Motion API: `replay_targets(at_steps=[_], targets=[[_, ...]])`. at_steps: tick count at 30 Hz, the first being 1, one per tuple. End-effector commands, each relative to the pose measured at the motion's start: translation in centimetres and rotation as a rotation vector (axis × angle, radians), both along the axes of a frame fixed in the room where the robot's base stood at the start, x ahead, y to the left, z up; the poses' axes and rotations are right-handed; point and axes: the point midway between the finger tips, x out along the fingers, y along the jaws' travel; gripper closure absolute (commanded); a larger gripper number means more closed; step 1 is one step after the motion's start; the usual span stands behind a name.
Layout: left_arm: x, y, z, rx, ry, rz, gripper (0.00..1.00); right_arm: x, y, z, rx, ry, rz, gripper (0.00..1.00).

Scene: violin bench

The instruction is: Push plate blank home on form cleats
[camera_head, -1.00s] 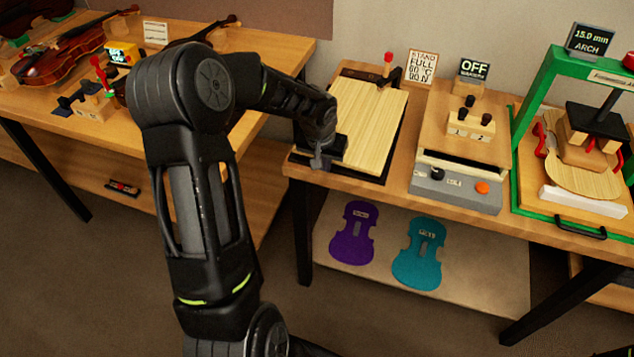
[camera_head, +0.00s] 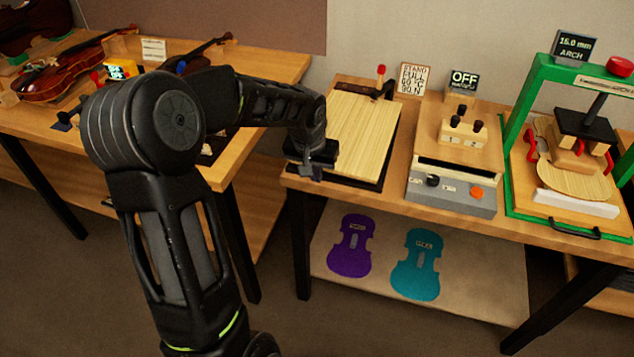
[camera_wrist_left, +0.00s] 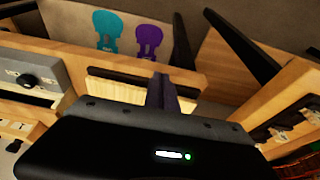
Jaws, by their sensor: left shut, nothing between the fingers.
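The plate blank appears to be the pale striped wooden board (camera_head: 362,130) lying flat on a black base on the middle bench. A black bar with a red knob (camera_head: 381,70) is at its back end. My left gripper (camera_head: 313,170) is at the board's front left, shut and empty, low and close to the near edge. Whether it touches the board cannot be told. In the left wrist view my shut fingers (camera_wrist_left: 161,92) point at the bench front beside a pale edge. The form cleats cannot be made out. My right gripper is not in view.
A grey control box (camera_head: 452,193) with knobs stands right of the board. A green press (camera_head: 540,90) with a curved wooden plate (camera_head: 575,183) is further right. Violins lie on the left bench. Purple (camera_head: 350,246) and teal (camera_head: 417,264) violin shapes lie on the lower shelf.

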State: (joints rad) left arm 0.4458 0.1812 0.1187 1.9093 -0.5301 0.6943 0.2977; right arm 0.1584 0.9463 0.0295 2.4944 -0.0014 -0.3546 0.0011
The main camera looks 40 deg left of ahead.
Motion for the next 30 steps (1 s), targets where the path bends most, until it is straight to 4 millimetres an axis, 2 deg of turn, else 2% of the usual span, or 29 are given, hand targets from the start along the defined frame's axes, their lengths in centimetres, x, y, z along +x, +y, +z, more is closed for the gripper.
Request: replay_targets(at_steps=[3,9,30], targets=[[-0.5,-0.2,2.2,0.002,-0.005,-0.001,1.0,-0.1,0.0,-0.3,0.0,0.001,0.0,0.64],[-1.2,-0.4,4.2,0.001,-0.002,0.001,1.0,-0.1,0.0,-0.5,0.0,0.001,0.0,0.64],[-0.8,-0.4,4.6,0.005,-0.015,-0.013,1.0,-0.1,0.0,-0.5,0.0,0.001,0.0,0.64]])
